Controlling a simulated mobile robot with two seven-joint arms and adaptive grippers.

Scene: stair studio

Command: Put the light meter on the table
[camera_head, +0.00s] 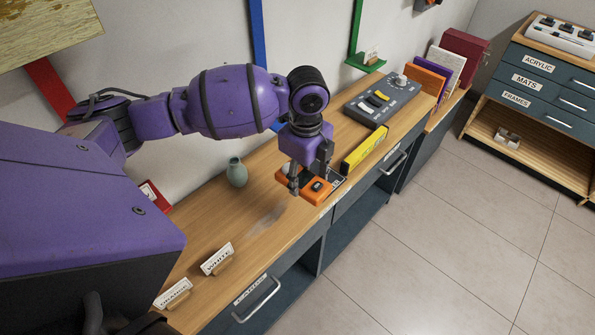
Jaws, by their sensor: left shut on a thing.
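My left gripper (297,183) points down over the wooden table (262,205) and is shut on an orange block-like device with a dark panel, which I take to be the light meter (318,190). A small white rounded part shows at its back left. The gripper fingers hide part of it. My right gripper is not in view.
A green vase (237,172) stands left of the gripper. A yellow bar (365,150) and a grey control box (382,102) are to the right. Cards marked WHITE (217,258) and ORANGE (173,293) stand at the near end. Bare wood lies between vase and cards.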

